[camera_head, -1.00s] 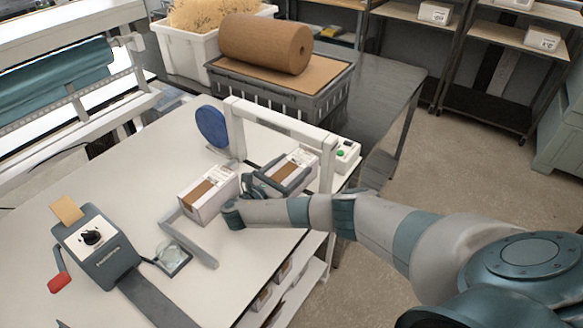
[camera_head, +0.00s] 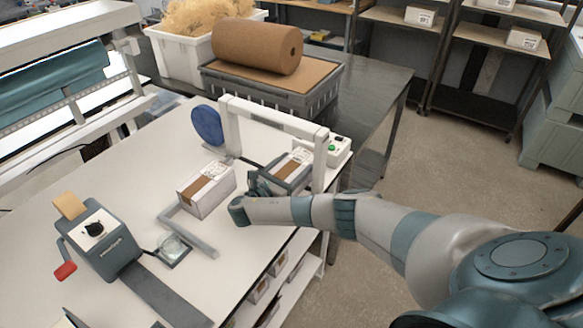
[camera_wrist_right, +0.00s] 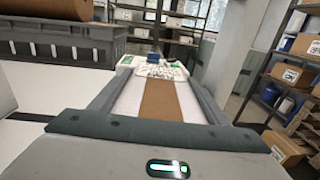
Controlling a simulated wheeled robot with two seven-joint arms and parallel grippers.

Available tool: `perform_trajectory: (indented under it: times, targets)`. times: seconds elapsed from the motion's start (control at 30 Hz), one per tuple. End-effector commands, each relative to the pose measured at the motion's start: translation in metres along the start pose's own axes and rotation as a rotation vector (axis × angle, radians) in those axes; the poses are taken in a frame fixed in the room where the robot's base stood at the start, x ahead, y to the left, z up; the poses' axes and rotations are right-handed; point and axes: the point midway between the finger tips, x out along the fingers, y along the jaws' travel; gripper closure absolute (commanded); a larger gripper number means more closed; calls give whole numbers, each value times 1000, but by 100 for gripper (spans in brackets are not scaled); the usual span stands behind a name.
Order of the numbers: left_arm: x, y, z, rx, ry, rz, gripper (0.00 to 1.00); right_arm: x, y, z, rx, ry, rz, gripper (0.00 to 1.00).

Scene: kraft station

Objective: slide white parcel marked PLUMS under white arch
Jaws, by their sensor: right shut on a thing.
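A white parcel (camera_head: 299,157) with a brown band lies at the white arch (camera_head: 272,116), its far end between the posts. My right gripper (camera_head: 288,171) is shut on it, one finger along each long side. In the right wrist view the parcel (camera_wrist_right: 157,98) points away from me, its label at the far end. The lettering is too small to read, so I cannot tell if it says PLUMS. A second white parcel (camera_head: 206,190) with a brown band stands on the table left of my gripper. My left gripper is out of view.
A grey angled guide (camera_head: 188,233) lies in front of the second parcel. A blue disc (camera_head: 208,125) stands by the arch's left post, a green-button box (camera_head: 338,151) by its right. A tape dispenser (camera_head: 101,243) is at front left. A grey crate (camera_head: 270,100) stands behind.

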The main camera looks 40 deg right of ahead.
Motion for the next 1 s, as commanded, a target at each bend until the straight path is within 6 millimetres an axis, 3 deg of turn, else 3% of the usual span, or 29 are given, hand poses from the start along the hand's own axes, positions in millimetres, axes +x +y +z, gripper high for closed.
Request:
perform_trajectory:
  times: [0.23,0.27,0.33,0.77,1.0]
  targets:
    - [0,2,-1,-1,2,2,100,1,0,1,1,-2,-1,68]
    - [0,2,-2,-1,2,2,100,1,0,1,1,-1,-1,27]
    - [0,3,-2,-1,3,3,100,1,0,1,1,-1,-1,10]
    - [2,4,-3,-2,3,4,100,-3,0,0,1,-1,0,9]
    - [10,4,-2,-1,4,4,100,-26,1,-2,2,0,3,9]
